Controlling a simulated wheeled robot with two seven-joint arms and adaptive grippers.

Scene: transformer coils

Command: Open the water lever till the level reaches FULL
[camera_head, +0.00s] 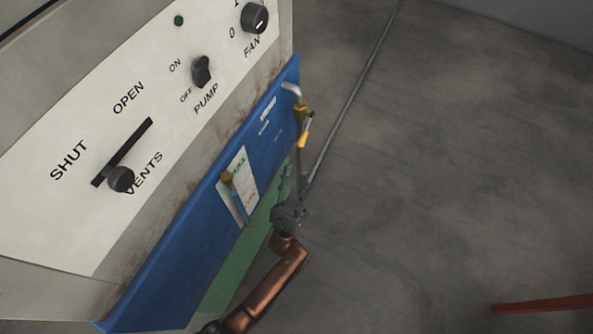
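The water lever (303,138) is a small yellow handle below a brass valve (301,108) on a pale pipe, at the right end of the blue panel. A level gauge (230,189) with a blue-looking tube and brass end fittings stands on a white plate (243,166); its small lettering is too blurred to read. My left gripper (303,150) reaches up from below, with its fingers at the yellow lever. I cannot tell whether they are closed on it or only beside it. My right gripper is out of view.
The white control panel (60,215) carries the VENTS slider (121,179), PUMP knob (201,71) and FAN knob (255,18). A thin pipe (352,95) runs along the floor. A red bar (545,303) shows at lower right. The grey floor between is clear.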

